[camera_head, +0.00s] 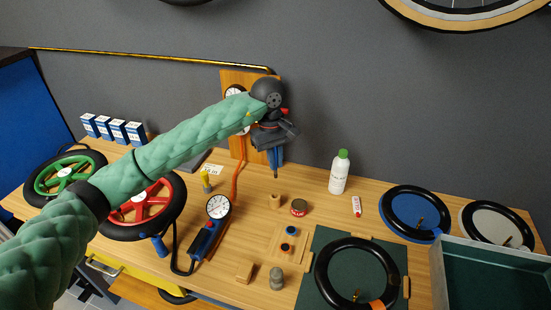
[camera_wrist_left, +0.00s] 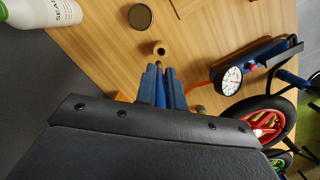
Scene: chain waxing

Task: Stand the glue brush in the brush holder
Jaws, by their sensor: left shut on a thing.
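My left gripper (camera_head: 274,160) is above the back middle of the bench, its blue fingers pointing down. It is shut on what appears to be the glue brush, whose small brownish tip (camera_head: 276,177) shows just below the fingers. The rest of the brush is hidden by the fingers. The brush holder, a small wooden cylinder with a hole (camera_head: 275,202), stands upright on the bench below the tip, apart from it. In the left wrist view, the left gripper (camera_wrist_left: 161,80) points toward the holder (camera_wrist_left: 159,48), which is just beyond the fingertips. My right gripper is not in view.
A red tin (camera_head: 299,208) stands close right of the holder. A white bottle with green cap (camera_head: 339,176) is farther right. A pump with gauge (camera_head: 213,220) and orange hose lies left. A green mat with a tire (camera_head: 335,240) is front right. Bare wood surrounds the holder.

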